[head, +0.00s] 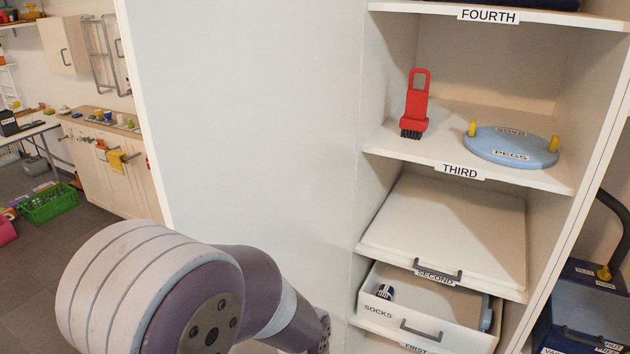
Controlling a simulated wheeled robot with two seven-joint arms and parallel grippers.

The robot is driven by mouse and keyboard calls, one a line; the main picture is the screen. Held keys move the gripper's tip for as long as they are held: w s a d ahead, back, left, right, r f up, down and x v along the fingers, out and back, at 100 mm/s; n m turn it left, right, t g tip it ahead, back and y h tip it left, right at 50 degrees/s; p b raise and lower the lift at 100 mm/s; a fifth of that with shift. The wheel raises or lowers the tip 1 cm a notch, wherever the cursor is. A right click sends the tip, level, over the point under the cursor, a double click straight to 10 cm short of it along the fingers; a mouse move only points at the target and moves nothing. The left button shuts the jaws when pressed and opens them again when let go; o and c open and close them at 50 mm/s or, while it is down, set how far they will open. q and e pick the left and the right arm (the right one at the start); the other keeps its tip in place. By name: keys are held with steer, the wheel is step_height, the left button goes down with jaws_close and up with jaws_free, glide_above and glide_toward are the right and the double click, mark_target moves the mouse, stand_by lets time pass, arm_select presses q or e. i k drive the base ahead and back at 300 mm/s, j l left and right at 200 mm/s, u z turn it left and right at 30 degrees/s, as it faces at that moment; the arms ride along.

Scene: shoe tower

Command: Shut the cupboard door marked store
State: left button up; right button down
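A large pale door panel (250,120) stands open on the left side of the shelf cupboard (585,130), joined along the cupboard's left edge. I see its broad plain face, and no store mark shows on it. The cupboard's front is uncovered, with its shelves in view. One of my arms, purple and white, crosses the bottom left in front of the panel's lower part. I cannot tell whether it touches the panel. Its gripper is below the picture, and my other gripper is not in view either.
A red brush (415,105) and a blue peg board (510,147) are on the third shelf. A socks drawer (430,325) sticks out below the second shelf. Blue boxes (585,310) stand at the right. Floor (30,262) and a green crate (48,203) show at the left.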

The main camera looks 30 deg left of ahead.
mark_target(247, 110)
steer(key=k+j+z, duration=0.1)
steer(key=j, duration=0.35)
steer(key=k+j+z, duration=0.1)
steer(key=k+j, duration=0.15)
steer(key=j, duration=0.15)
steer(key=k+j, duration=0.2)
steer(key=j, duration=0.2)
steer(key=k+j+z, duration=0.15)
steer(key=j, duration=0.3)
steer(key=i+j, duration=0.1)
steer(key=j, duration=0.2)
steer(key=i+j+z, duration=0.15)
steer(key=j, duration=0.45)
